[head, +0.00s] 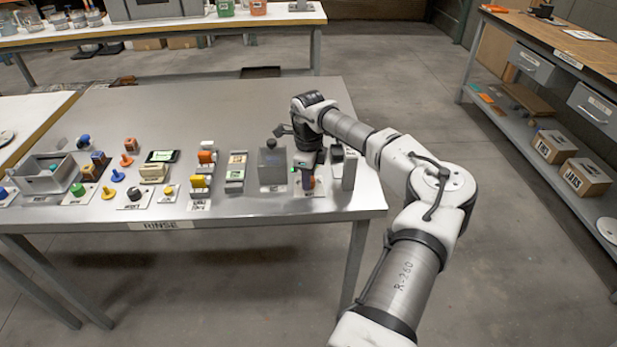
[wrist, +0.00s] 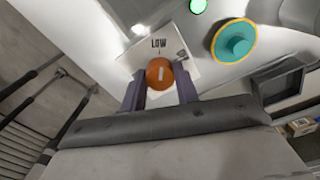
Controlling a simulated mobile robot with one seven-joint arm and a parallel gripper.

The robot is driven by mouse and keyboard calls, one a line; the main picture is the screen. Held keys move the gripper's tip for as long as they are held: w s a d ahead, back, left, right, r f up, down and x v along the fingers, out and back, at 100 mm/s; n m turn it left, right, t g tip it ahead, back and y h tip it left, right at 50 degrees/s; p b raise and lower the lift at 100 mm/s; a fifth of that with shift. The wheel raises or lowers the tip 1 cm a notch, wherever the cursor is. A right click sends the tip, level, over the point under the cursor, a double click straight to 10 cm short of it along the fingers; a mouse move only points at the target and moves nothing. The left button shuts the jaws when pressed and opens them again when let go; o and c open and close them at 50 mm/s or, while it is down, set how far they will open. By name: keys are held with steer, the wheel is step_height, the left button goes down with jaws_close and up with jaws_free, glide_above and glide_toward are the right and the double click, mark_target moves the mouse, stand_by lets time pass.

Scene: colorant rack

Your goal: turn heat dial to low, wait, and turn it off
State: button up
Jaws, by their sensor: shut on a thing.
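The heat dial (wrist: 160,74) is an orange round knob with a short white mark, on a white plate (wrist: 183,48) lettered LOW. In the wrist view the white mark points up, toward the word LOW. My gripper (wrist: 160,88) is shut on the dial, with one purple finger at each side of it. In the head view my gripper (head: 308,174) reaches down onto the dial near the front right of the steel table, and a little orange of the dial (head: 309,183) shows at the fingertips. Most of the dial is hidden there.
A green light (wrist: 198,5) and a teal knob with a yellow ring (wrist: 235,40) are close by in the wrist view. A grey box (head: 272,166) stands just left of my gripper. Several knobs and switches fill the table (head: 230,105) further left; its back is mostly clear.

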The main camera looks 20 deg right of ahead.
steer(key=m+b, duration=0.1)
steer(key=m, duration=0.4)
steer(key=m+b, duration=0.1)
steer(key=m, duration=0.4)
steer(key=shift+b, duration=0.3)
stand_by(0.4)
steer(key=o, duration=1)
steer(key=shift+c, duration=0.2)
step_height(320, 180, up, 14)
steer(key=b, duration=0.2)
